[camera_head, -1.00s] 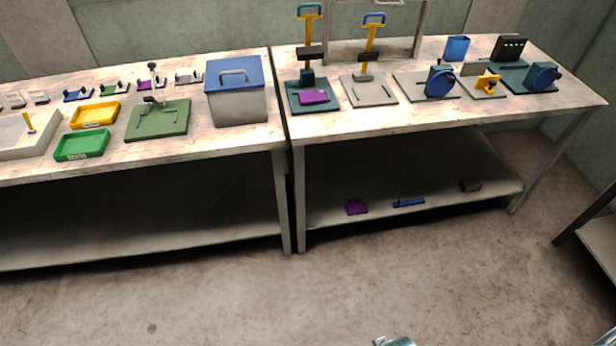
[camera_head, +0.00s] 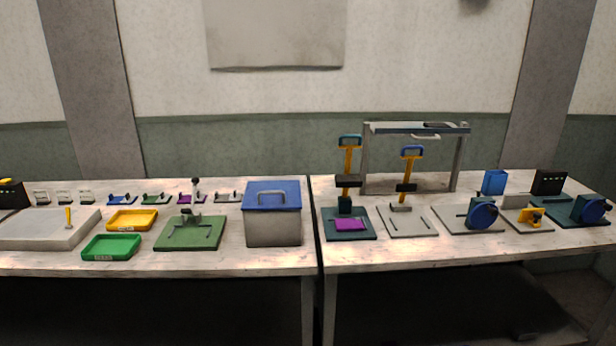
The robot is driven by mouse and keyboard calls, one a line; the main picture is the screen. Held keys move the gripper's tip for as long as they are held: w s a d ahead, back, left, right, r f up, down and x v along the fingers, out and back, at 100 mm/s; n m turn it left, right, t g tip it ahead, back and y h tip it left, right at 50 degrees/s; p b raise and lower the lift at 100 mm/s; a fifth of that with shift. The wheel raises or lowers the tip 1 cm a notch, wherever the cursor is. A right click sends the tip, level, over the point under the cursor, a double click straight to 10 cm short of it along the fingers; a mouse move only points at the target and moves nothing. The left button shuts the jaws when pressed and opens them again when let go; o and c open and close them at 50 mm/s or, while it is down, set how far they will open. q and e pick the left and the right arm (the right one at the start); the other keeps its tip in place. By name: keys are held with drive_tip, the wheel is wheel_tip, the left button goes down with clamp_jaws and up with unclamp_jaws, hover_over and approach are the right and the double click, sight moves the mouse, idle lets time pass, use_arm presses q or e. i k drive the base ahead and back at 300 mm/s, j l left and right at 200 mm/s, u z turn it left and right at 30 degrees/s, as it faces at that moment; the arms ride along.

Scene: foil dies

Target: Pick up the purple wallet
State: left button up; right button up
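A flat purple piece (camera_head: 350,224), which looks like the wallet, lies on the dark teal base (camera_head: 362,237) of a hand press with a yellow lever and blue handle (camera_head: 348,158). It is on the right-hand table, near its left end. Another small purple item (camera_head: 185,199) sits in a row of small holders on the left-hand table. Neither of my grippers shows in the head view now.
A grey box with a blue lid (camera_head: 272,222) stands left of the table gap. A second lever press (camera_head: 405,190) and crank machines (camera_head: 482,214) stand to the right. Green (camera_head: 111,246) and yellow trays (camera_head: 132,219) lie left. The lower shelf is dark.

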sight(341, 225)
drive_tip(key=i+l, duration=0.2)
drive_tip(key=i, duration=0.2)
drive_tip(key=i+l, duration=0.15)
drive_tip(key=i, duration=0.25)
drive_tip(key=i+l, duration=0.2)
drive_tip(key=i, duration=0.2)
drive_tip(key=i+l, duration=0.2)
drive_tip(key=i, duration=0.2)
